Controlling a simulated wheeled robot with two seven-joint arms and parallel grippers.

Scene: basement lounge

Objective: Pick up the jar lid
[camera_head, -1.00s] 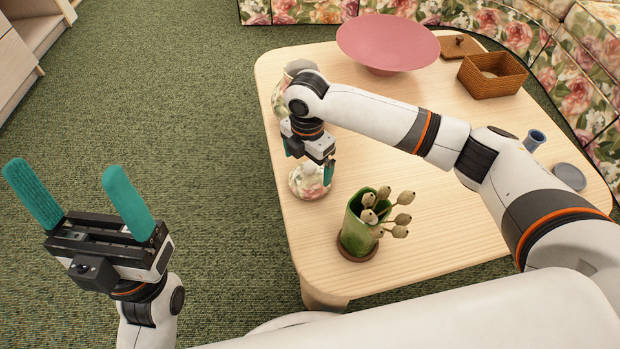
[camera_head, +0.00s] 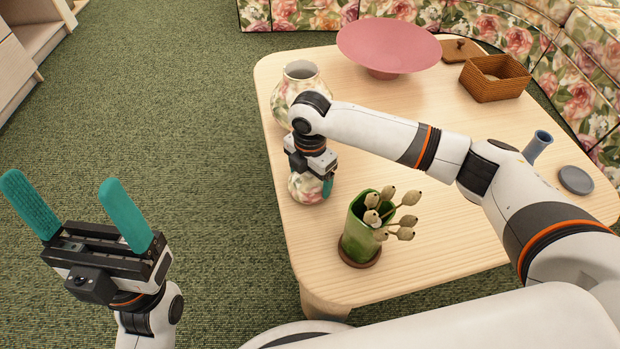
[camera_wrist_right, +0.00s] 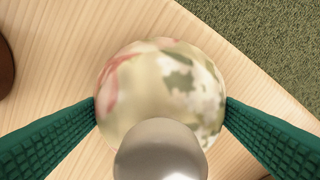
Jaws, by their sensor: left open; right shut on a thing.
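The jar lid (camera_head: 305,189) is round, with a floral pattern in cream, pink and green. It rests on or just above the wooden table near its left edge; I cannot tell which. In the right wrist view the lid (camera_wrist_right: 160,85) fills the middle, with a pale round knob in front of it. My right gripper (camera_head: 312,186) is above the lid and shut on it, with a green finger on each side. My left gripper (camera_head: 75,205) is open and empty, over the carpet left of the table. A floral jar (camera_head: 300,80) with an open dark mouth stands just behind the right gripper.
A green vase (camera_head: 357,232) with dried pods stands right of the lid, near the front edge. A pink bowl (camera_head: 388,42), a wicker basket (camera_head: 494,78), a blue cup (camera_head: 538,144) and a grey disc (camera_head: 575,180) are farther off. The wooden table (camera_head: 440,235) is bare at front right.

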